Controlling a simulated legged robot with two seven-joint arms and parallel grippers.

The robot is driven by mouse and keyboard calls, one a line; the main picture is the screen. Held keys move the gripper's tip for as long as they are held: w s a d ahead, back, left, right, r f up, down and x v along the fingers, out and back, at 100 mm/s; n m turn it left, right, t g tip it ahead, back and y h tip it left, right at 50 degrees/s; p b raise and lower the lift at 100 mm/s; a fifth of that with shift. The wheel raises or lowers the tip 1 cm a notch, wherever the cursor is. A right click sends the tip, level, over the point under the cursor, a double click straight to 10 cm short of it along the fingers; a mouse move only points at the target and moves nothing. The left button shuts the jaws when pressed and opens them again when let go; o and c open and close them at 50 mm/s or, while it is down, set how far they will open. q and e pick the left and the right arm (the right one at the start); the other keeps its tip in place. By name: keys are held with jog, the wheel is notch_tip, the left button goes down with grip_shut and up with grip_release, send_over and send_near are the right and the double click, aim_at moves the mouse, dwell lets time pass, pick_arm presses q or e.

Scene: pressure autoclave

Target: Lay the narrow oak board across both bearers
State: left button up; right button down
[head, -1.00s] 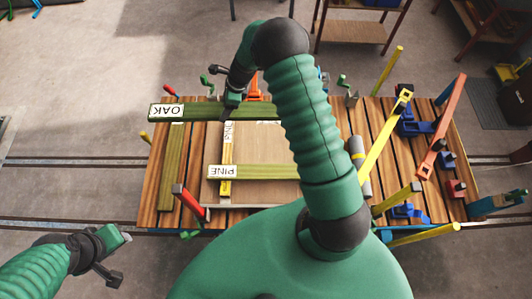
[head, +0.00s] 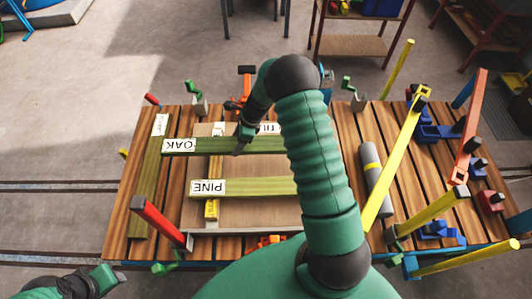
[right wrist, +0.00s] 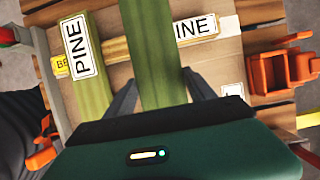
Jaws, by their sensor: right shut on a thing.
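The green-tinted board labelled OAK (head: 220,146) runs left to right in the head view. My right gripper (head: 243,140) is shut on it. In the right wrist view the held board (right wrist: 150,50) passes between the fingers and crosses over a pale bearer with a yellow label (right wrist: 60,65). That bearer (head: 212,208) also shows in the head view. I cannot tell whether the board touches it. A board labelled PINE (head: 250,188) lies parallel, nearer me. My left gripper (head: 105,279) is low at left, away from the boards.
Another green-tinted board (head: 148,195) lies along the left of the slatted bench (head: 125,225). A red bar (head: 160,222) stands at the front left. A grey cylinder (head: 375,180), a yellow bar (head: 397,155) and several clamps are at the right.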

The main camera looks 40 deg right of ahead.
aim_at(263, 140)
jog(key=s+d, duration=0.1)
jog(key=d, duration=0.1)
jog(key=s+d, duration=0.2)
jog(key=d, duration=0.1)
jog(key=s+d+f, duration=0.1)
jog(key=d, duration=0.1)
jog(key=shift+s+d+p, duration=0.25)
jog(key=shift+s+p, duration=0.05)
jog(key=shift+s+d, duration=0.15)
jog(key=shift+s, duration=0.05)
jog(key=f, duration=0.2)
jog(key=d+f, duration=0.1)
jog(key=shift+s+f, duration=0.15)
jog(key=shift+s, duration=0.2)
jog(key=shift+d+f, duration=0.2)
jog(key=shift+c, duration=2.4)
grip_release()
jog(key=shift+o, duration=0.8)
jog(key=shift+a, duration=0.15)
jog(key=shift+a+r, duration=0.1)
jog(key=shift+a, duration=0.05)
